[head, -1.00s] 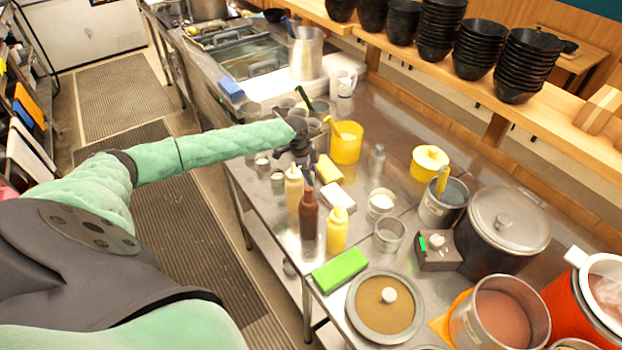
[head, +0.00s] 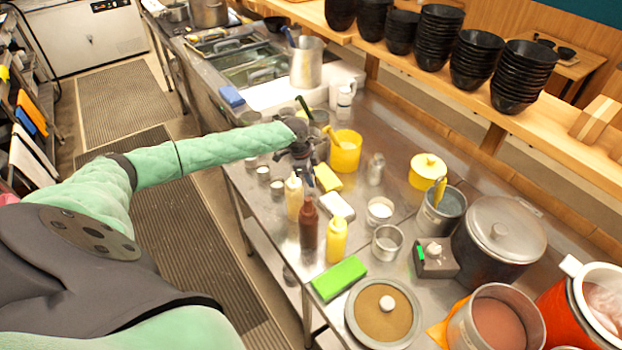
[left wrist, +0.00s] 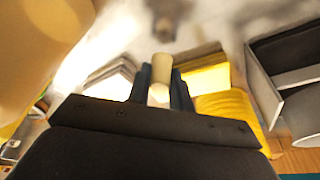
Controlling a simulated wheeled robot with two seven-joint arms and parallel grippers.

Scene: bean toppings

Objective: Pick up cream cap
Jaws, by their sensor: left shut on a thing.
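My left gripper (head: 304,160) is over the steel counter, close behind the cream-coloured squeeze bottle (head: 293,198). In the left wrist view its blue fingers (left wrist: 161,92) are shut on a small cream cylinder, which looks like the cream cap (left wrist: 160,72). The held cap is too small to make out in the head view. A brown bottle (head: 308,230) and a yellow bottle (head: 336,242) stand upright in front of the gripper. My right gripper is not in view.
A yellow tub (head: 346,152) stands just right of the gripper, with a yellow sponge (head: 328,178) and a white block (head: 338,207) nearby. Small steel cups (head: 387,243) and a green sponge (head: 339,278) lie nearer. Black bowls (head: 436,35) fill the shelf above.

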